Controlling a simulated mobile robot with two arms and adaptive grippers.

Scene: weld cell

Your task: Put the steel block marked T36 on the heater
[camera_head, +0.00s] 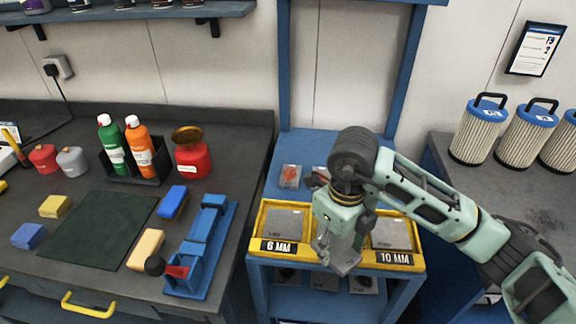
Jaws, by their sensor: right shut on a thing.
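My right gripper (338,256) is over the front middle of the yellow tray (260,222), pointing down. It is shut on a grey metal piece that the fingers and wrist largely hide. I cannot read a T36 mark on it, nor tell whether it touches the tray. Grey plates lie in the tray's left compartment, labelled 6 MM (283,222), and right compartment, labelled 10 MM (391,232). The middle compartment is mostly hidden behind my gripper. I cannot pick out a heater in this view. My left gripper is not in view.
The tray sits on a blue stand (300,148) with uprights at the back. The left bench holds a blue vise (205,245), a green mat (100,228), sponges, bottles and a red can (193,160). Filter cartridges (480,130) stand on the right bench.

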